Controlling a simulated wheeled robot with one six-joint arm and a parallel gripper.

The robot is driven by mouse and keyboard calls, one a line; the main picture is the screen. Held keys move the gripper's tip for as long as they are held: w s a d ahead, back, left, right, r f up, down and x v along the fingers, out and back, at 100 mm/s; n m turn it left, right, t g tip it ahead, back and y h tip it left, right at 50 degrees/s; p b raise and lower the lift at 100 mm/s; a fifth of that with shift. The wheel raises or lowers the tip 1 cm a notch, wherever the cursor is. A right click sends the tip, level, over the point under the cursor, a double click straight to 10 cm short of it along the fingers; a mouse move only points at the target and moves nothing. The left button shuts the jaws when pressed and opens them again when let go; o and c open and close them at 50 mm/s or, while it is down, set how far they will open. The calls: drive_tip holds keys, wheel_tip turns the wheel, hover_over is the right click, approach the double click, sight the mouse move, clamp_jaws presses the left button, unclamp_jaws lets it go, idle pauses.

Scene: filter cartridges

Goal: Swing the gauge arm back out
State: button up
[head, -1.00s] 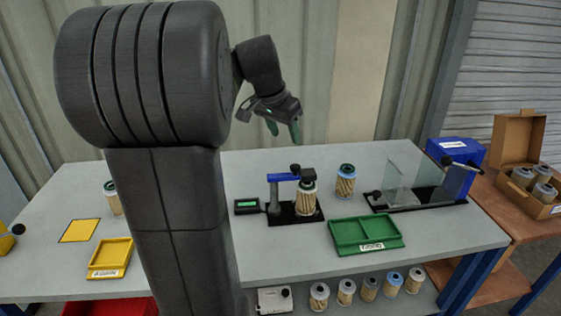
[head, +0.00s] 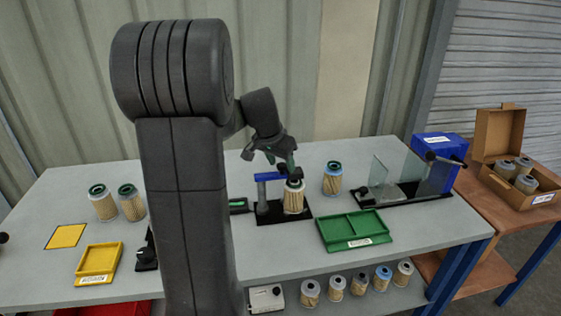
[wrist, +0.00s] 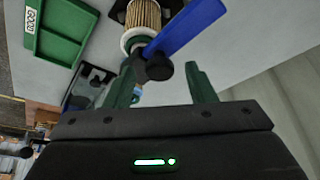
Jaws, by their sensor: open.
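The gauge's blue arm (head: 268,177) extends right from its grey post (head: 261,196) and reaches over a filter cartridge (head: 293,200) standing on the black gauge base. In the wrist view the blue arm (wrist: 190,26) crosses the cartridge top (wrist: 140,36), with a black knob (wrist: 158,68) near its end. My gripper (head: 283,164) is open just above the arm's end. In the wrist view the knob shows between the green fingertips of my gripper (wrist: 161,80). I cannot tell whether they touch it. A green display (head: 238,204) is partly hidden by my column.
A green tray (head: 326,233) lies front right of the gauge. Another cartridge (head: 332,180) stands behind it. A glass-panelled fixture (head: 434,190) is at the right. A yellow tray (head: 80,278) and two cartridges (head: 131,205) are at the left.

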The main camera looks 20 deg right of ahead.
drive_tip(key=shift+c, duration=0.4)
clamp_jaws()
drive_tip(key=shift+s, duration=0.1)
drive_tip(key=m+b, duration=0.1)
drive_tip(key=s+m+g+b, duration=0.1)
drive_tip(key=shift+a+f+m, duration=0.15)
drive_tip(key=shift+a+m, duration=0.15)
drive_tip(key=shift+a, duration=0.05)
drive_tip(key=s+a+m+g+y, duration=0.1)
drive_tip(key=a+m+g, duration=0.4)
drive_tip(key=m, duration=1)
drive_tip(key=shift+s+a+r+y+b, duration=0.3)
drive_tip(key=shift+s+a+b, duration=0.1)
drive_tip(key=shift+s+a, duration=0.3)
drive_tip(key=shift+a+f+m, duration=0.1)
drive_tip(key=shift+m, duration=0.2)
